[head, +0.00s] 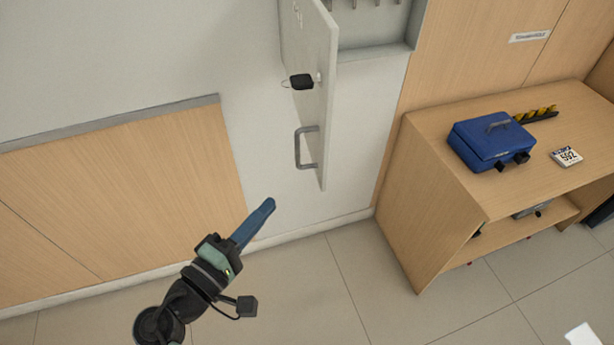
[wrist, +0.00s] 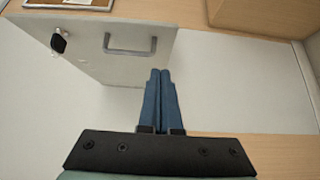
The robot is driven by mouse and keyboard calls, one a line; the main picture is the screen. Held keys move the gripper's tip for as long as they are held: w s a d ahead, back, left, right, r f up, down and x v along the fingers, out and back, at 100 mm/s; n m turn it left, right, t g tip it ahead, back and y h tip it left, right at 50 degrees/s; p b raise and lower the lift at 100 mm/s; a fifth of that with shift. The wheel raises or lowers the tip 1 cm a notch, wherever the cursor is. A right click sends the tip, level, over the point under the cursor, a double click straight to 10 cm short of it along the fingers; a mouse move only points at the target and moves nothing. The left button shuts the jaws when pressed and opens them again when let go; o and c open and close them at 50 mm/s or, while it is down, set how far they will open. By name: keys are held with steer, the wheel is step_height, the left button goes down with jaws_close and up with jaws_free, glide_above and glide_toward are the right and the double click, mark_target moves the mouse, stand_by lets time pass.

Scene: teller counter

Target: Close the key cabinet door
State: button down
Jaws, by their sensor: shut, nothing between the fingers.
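The key cabinet (head: 372,51) is a pale grey box on the wall, with hooks inside at the top of the head view. Its door (head: 316,120) stands wide open, swung out from the wall. The door carries a grey bar handle (head: 301,147) and a lock with a black-tagged key (head: 300,82). My gripper (head: 268,205) has blue fingers, shut and empty, below and left of the door in the head view. In the wrist view the fingers (wrist: 160,76) point toward the door (wrist: 85,65), beside its edge and to the right of the handle (wrist: 130,46). I cannot tell whether they touch.
A wooden counter (head: 450,170) stands at the right, bearing a blue cash box (head: 488,140), a yellow-and-black object (head: 535,114) and a small number display (head: 566,157). Wood panelling (head: 130,190) covers the lower wall at left. The tiled floor (head: 310,290) in front is clear.

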mark_target(318, 172)
steer(key=w+d+p, duration=0.1)
steer(key=d, duration=0.1)
steer(key=w+d+p, duration=0.1)
steer(key=w+d, duration=0.1)
steer(key=w+d+p, duration=0.1)
steer(key=w+d, duration=0.1)
steer(key=shift+w+d+r, duration=0.1)
steer(key=shift+w+d, duration=0.15)
steer(key=shift+d, duration=0.1)
steer(key=shift+w+d, duration=0.1)
steer(key=shift+d, duration=0.2)
